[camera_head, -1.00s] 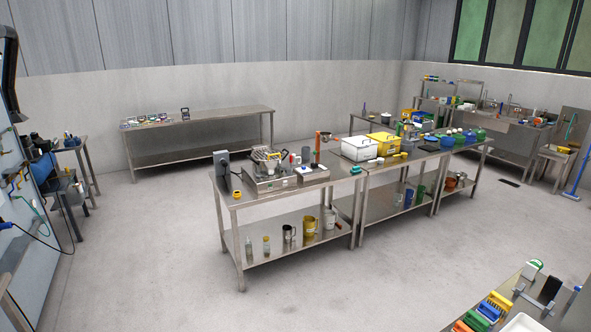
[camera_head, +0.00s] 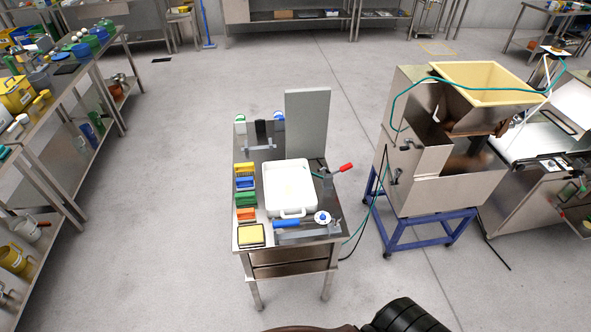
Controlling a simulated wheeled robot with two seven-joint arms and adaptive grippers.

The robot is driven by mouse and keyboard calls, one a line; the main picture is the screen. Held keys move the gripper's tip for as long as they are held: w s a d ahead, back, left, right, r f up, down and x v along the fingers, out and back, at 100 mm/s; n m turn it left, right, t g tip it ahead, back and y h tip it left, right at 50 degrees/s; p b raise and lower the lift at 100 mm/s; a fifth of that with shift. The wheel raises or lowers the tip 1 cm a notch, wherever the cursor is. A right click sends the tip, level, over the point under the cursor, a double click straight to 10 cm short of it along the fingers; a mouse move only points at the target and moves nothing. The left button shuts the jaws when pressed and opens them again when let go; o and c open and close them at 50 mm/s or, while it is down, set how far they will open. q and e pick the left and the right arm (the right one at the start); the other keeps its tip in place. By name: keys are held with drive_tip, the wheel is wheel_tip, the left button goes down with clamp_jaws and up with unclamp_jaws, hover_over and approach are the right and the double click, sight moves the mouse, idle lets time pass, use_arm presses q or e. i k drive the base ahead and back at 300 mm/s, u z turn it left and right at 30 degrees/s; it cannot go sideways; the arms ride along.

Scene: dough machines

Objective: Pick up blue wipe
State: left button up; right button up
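A small steel table (camera_head: 243,244) stands in the middle of the view. Along its left side is a row of small coloured items: yellow, blue, green and orange. The blue item (camera_head: 245,184) lies between the yellow one (camera_head: 245,169) and the green one (camera_head: 245,200); it may be the blue wipe, but it is too small to be sure. A blue-handled tool (camera_head: 286,224) lies near the table's front edge. Neither of my grippers is in view.
A white tray (camera_head: 291,213) fills the table's middle, with an upright grey panel (camera_head: 308,122) behind. A dough machine (camera_head: 440,175) on a blue frame stands at the right. A long workbench (camera_head: 60,95) is at the left. Floor between is clear.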

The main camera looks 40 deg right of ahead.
sight(243, 183)
drive_tip(key=z, duration=0.9)
drive_tip(key=i, duration=0.9)
drive_tip(key=z, duration=0.65)
